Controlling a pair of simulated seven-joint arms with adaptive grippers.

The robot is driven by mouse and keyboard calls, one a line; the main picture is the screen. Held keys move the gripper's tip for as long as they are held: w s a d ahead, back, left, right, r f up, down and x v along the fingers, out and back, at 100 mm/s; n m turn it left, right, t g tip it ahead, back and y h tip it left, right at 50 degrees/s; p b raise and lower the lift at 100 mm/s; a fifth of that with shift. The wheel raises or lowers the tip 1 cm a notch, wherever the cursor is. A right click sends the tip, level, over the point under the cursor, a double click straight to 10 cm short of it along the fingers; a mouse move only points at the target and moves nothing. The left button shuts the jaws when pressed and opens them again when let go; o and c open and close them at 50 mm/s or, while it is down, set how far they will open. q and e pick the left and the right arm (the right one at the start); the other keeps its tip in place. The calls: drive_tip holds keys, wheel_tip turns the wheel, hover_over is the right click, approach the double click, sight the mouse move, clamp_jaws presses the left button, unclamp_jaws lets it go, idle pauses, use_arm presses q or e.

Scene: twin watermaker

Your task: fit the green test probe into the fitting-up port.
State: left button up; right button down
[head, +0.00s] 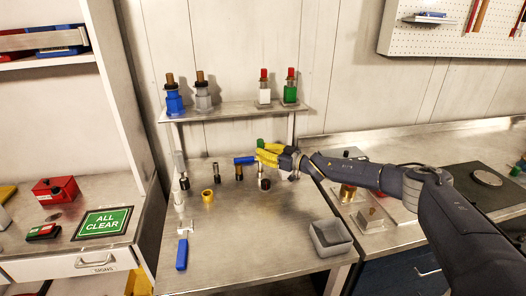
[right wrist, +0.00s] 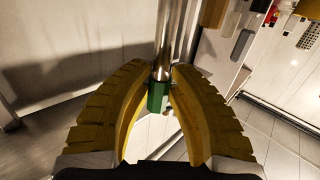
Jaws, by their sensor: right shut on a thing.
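My right gripper (head: 268,158) reaches in from the right over the middle bench, its yellow fingers closed. In the right wrist view the ribbed yellow fingers (right wrist: 158,100) are shut on a green piece (right wrist: 157,97), which looks like the green test probe. Part of its green (head: 261,143) shows above the fingers in the head view. A shiny metal rod runs up from the green piece in the wrist view. Short dark upright fittings (head: 215,171) stand on the bench near the gripper. I cannot tell which one is the fitting-up port. My left gripper is not in view.
A blue-handled valve (head: 244,160) is close left of the gripper.

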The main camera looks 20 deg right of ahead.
drive_tip(key=shift+f, duration=0.3)
drive_tip(key=c, duration=1.2)
unclamp_jaws()
drive_tip(key=shift+v, duration=6.05)
drive_tip(key=shift+r, duration=0.1)
